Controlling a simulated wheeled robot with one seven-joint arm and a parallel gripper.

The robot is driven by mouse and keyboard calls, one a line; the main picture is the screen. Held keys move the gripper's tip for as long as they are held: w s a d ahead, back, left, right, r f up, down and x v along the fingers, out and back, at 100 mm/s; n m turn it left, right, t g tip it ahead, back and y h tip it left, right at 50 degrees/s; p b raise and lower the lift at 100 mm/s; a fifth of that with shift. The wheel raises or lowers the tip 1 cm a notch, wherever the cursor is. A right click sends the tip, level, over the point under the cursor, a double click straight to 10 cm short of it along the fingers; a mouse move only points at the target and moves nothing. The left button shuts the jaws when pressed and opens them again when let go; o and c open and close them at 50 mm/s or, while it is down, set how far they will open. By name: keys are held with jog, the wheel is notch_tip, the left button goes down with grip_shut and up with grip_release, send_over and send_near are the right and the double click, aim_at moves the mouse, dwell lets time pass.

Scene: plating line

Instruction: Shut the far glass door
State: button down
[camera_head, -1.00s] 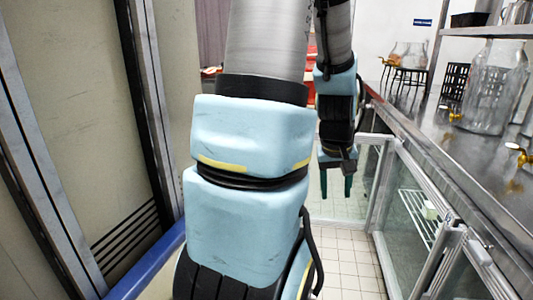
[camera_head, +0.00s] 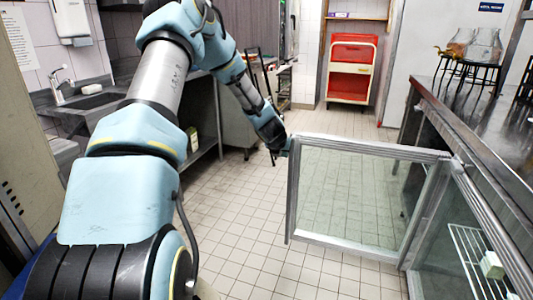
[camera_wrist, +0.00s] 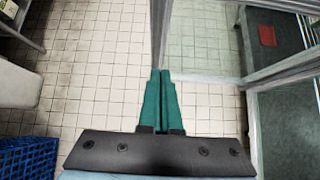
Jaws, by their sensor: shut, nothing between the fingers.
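The far glass door (camera_head: 370,148) stands open, swung out from the steel counter cabinet across the aisle. It has a grey metal frame and clear glass, and its hinge side meets the cabinet at the right. My gripper (camera_head: 287,148) is at the door's free upper left corner. In the wrist view my gripper's green fingers (camera_wrist: 160,74) are shut together with nothing between them. The tips are beside the door's frame (camera_wrist: 205,79); whether they touch it I cannot tell.
The counter (camera_head: 480,130) runs along the right, with glass jars (camera_head: 484,48) on a black stand. A white wire rack (camera_head: 470,262) shows inside the cabinet. A red cart (camera_head: 352,68) stands at the back. A sink counter (camera_head: 95,105) is at left. A blue crate (camera_wrist: 28,158) is low left. Tiled floor between is clear.

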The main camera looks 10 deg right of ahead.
jog(key=p, duration=0.3)
send_near(291, 159)
notch_tip(291, 159, down, 4)
jog(key=w+d, duration=0.1)
jog(key=w, duration=0.1)
jog(key=shift+w+d+p, duration=0.35)
jog(key=shift+w+d, duration=0.25)
jog(key=shift+w, duration=0.1)
